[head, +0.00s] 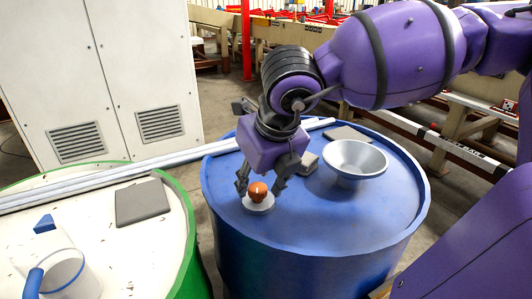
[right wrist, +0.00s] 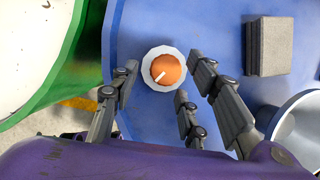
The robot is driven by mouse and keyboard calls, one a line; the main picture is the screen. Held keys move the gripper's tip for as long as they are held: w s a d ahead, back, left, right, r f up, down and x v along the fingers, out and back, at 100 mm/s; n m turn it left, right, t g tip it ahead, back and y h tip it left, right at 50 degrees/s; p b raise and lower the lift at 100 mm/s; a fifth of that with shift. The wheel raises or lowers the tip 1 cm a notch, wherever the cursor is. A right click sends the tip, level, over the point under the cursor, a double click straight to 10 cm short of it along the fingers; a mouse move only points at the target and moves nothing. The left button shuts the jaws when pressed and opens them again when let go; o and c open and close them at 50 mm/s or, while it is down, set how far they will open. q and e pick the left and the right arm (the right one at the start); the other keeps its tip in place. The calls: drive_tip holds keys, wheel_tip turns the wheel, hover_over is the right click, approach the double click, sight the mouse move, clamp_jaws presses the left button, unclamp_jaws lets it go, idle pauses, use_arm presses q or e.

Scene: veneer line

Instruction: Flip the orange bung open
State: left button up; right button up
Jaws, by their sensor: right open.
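The orange bung (head: 258,191) sits in a pale round collar (head: 259,203) on the lid of the blue drum (head: 315,215). In the right wrist view the bung (right wrist: 167,70) shows a white mark on its top, inside the scalloped white collar (right wrist: 148,66). My right gripper (head: 259,183) is open, pointing down over the bung. In the right wrist view its fingers (right wrist: 160,80) stand on either side of the bung, with visible gaps; I cannot tell their exact height. My left gripper is not in view.
A silver funnel (head: 352,160) stands on the blue drum, right of the gripper. A grey block (right wrist: 269,46) lies near it. The green-rimmed drum (head: 186,225) at left holds a grey pad (head: 142,202) and a white jug (head: 66,275). Pale rods (head: 150,163) cross both drums.

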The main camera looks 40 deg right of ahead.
drive_tip(key=v, duration=1)
idle(0.3)
